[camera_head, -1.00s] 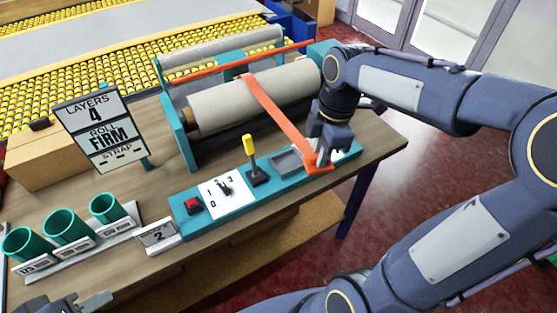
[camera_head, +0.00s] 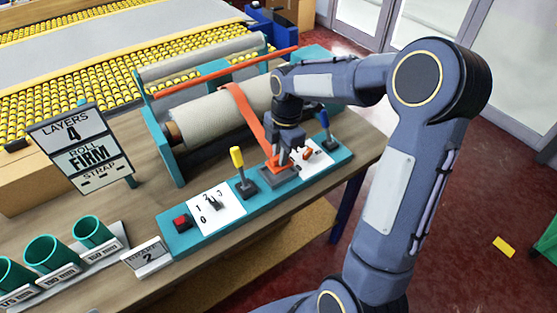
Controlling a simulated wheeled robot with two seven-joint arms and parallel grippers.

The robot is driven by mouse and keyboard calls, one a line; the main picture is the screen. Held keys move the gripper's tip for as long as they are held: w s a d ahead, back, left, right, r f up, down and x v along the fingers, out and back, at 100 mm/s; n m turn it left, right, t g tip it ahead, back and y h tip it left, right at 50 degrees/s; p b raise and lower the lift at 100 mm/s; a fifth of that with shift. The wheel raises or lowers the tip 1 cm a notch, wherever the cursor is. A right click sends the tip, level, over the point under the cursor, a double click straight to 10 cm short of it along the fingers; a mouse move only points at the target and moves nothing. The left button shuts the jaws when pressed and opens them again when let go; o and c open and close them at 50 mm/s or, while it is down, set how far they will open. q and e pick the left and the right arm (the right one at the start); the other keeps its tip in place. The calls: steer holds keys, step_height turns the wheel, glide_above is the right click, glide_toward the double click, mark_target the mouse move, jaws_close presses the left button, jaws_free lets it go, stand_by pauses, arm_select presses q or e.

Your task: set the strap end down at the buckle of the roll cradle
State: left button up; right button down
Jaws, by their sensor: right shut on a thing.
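The orange strap (camera_head: 247,112) runs from over the grey roll (camera_head: 205,118) on the teal cradle (camera_head: 160,138) down to the front panel. My right gripper (camera_head: 282,160) is shut on the strap end, low over the grey square recess (camera_head: 270,175) in the teal panel, which I take to be the buckle. The fingers hide part of the strap end and recess, so I cannot tell whether the strap touches it. My left gripper is out of view.
The panel carries a red button (camera_head: 181,222), a yellow lever (camera_head: 237,158), a blue lever (camera_head: 324,120) and a small orange switch (camera_head: 308,154). A sign (camera_head: 80,148) and teal cups (camera_head: 47,252) stand at left.

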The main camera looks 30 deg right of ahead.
steer(key=shift+w+f, duration=0.35)
steer(key=shift+f, duration=0.05)
steer(key=shift+w+f, duration=0.1)
steer(key=shift+f, duration=1.5)
steer(key=shift+f, duration=0.2)
steer(key=c, duration=1.4)
jaws_free()
